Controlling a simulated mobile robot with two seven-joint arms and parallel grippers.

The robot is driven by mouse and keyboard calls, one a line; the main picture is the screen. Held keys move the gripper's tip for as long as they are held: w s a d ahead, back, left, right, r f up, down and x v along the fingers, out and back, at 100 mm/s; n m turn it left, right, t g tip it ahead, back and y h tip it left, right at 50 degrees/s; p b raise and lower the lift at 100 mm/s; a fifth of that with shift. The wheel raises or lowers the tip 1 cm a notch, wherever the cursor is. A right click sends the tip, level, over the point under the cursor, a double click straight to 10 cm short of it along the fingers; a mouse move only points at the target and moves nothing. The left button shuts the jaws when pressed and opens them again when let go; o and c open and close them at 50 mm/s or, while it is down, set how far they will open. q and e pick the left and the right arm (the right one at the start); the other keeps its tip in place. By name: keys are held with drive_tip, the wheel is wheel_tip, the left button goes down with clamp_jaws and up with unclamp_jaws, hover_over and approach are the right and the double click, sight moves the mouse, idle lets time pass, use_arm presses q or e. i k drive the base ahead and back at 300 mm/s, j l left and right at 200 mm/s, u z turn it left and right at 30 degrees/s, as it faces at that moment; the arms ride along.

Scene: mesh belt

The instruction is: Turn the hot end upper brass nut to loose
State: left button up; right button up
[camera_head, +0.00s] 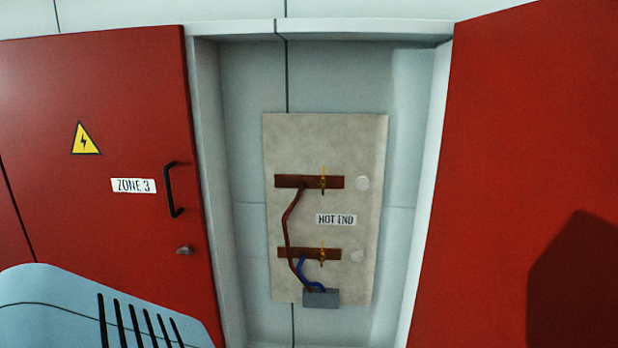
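The hot end panel (350,275) is a beige board inside an open cabinet, with a "HOT END" label (336,219) at its middle. The upper brass nut (323,182) is a small yellow winged piece, standing roughly upright on the upper copper-brown bar (290,181). A similar lower brass nut (322,254) sits on the lower bar (290,253). It is too small to tell whether either nut is tight or loose. Neither of my grippers is in view.
A red door (100,230) with a black handle (171,190) stands at the left, and another red door (510,150) at the right. A red cable (286,225) and a blue cable (301,270) run to a grey box (321,298). The space before the panel is clear.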

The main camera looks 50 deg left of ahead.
sight(323, 183)
drive_tip(key=k+j, duration=0.1)
drive_tip(key=j, duration=0.3)
drive_tip(key=k+j, duration=0.1)
drive_tip(key=j, duration=0.3)
drive_tip(key=k+j, duration=0.1)
drive_tip(key=j, duration=0.35)
